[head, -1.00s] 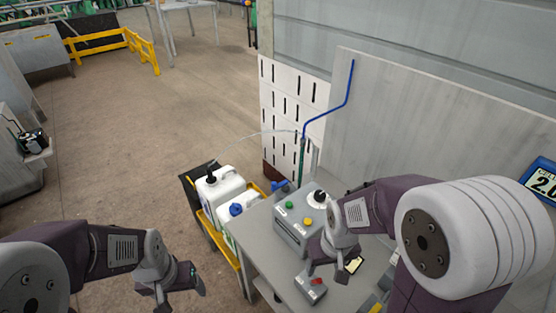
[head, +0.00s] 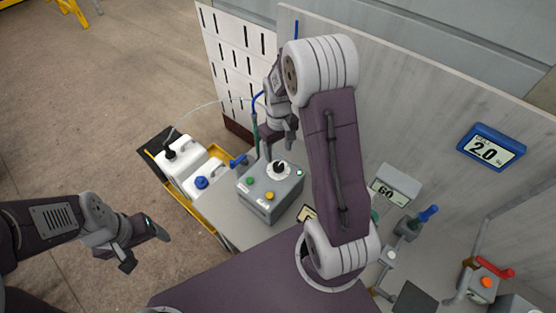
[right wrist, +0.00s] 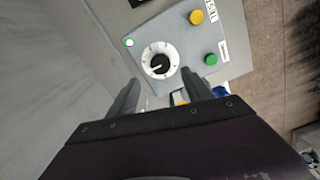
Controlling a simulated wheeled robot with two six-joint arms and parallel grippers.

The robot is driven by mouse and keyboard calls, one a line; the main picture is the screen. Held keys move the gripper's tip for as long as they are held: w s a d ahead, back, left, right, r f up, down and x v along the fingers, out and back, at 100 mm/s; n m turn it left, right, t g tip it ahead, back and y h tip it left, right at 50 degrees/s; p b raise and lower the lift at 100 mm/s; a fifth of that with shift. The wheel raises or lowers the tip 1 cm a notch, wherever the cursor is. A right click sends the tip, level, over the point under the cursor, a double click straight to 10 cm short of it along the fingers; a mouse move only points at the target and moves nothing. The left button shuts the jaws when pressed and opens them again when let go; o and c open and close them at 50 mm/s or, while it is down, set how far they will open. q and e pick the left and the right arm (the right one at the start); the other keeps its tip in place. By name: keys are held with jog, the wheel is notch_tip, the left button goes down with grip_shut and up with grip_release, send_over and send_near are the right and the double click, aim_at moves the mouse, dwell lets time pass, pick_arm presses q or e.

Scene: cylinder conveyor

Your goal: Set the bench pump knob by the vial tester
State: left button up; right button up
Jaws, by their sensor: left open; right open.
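The bench pump is a grey box (head: 262,206) on the bench, with a green and a yellow button on top. Its black knob (head: 279,166) sits on a white dial; in the right wrist view the knob (right wrist: 158,66) lies just ahead of the fingers, its mark pointing left and slightly down. My right gripper (head: 280,149) hangs open above the dial, and its fingers (right wrist: 160,92) are apart with nothing between them. My left gripper (head: 144,246) is open and empty over the floor at the left. A display (head: 396,184) reading 60 and a wall display (head: 490,147) reading 2.0 stand to the right.
White jugs (head: 181,152) stand in a yellow-edged cart left of the bench. A blue-handled valve (head: 408,227) and a red-handled device (head: 484,283) are at the right. A white slotted panel (head: 232,60) rises behind the pump.

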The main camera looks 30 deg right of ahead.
aim_at(278, 165)
notch_tip(278, 165, down, 7)
jog(key=shift+s+f+p, duration=0.15)
jog(key=shift+f+p, duration=0.05)
jog(key=shift+p, duration=0.85)
jog(key=shift+f, duration=0.45)
grip_shut()
